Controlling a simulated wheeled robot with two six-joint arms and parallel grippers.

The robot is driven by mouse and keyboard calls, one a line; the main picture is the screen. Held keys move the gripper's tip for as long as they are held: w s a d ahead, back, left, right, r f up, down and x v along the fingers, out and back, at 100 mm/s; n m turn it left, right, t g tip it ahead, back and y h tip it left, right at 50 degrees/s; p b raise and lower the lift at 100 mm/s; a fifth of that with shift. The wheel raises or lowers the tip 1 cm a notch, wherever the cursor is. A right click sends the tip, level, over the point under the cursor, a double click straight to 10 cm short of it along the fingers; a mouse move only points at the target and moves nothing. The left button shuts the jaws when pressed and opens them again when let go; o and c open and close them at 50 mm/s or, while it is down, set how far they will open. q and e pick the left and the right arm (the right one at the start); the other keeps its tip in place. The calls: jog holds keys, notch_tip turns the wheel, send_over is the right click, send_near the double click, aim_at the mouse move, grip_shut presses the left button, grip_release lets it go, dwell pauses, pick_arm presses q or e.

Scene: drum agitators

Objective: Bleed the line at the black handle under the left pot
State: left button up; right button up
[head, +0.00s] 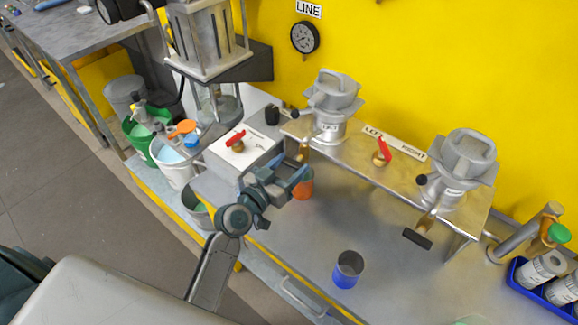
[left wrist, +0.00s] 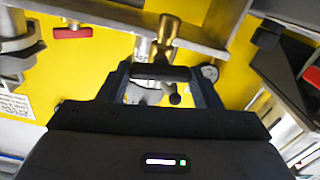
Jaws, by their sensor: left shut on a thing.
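The left pot (head: 330,105) is a grey metal vessel on the raised metal shelf. A brass valve (head: 303,152) hangs under it; it also shows in the left wrist view (left wrist: 168,32). My left gripper (head: 293,182) is at this valve, below the shelf edge. In the left wrist view its two dark fingers stand either side of the black handle (left wrist: 161,73), and the gripper is shut on it. In the head view the gripper hides the handle. An orange cup (head: 304,188) sits just beyond and below the gripper, partly hidden. My right gripper is not in view.
The right pot (head: 458,170) has its own black handle (head: 417,238). A blue cup (head: 346,272) stands on the open metal bench. A red-handled valve (head: 381,155) sits mid-shelf, another (head: 236,140) on a white box. A pressure gauge (head: 304,37) hangs on the yellow wall.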

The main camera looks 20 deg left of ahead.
pick_arm(q)
jog(key=n, duration=0.3)
jog(key=shift+n, duration=0.4)
jog(key=n+p, duration=0.1)
jog(key=n, duration=0.2)
jog(key=shift+a+n, duration=0.1)
jog(key=shift+n, duration=0.2)
jog(key=n+p, duration=0.1)
jog(key=n, duration=0.5)
jog(key=shift+p, duration=0.3)
jog(key=shift+f+n+p, duration=0.15)
jog(key=shift+n+p, duration=0.15)
jog(key=shift+n, duration=0.9)
jog(key=o, duration=1)
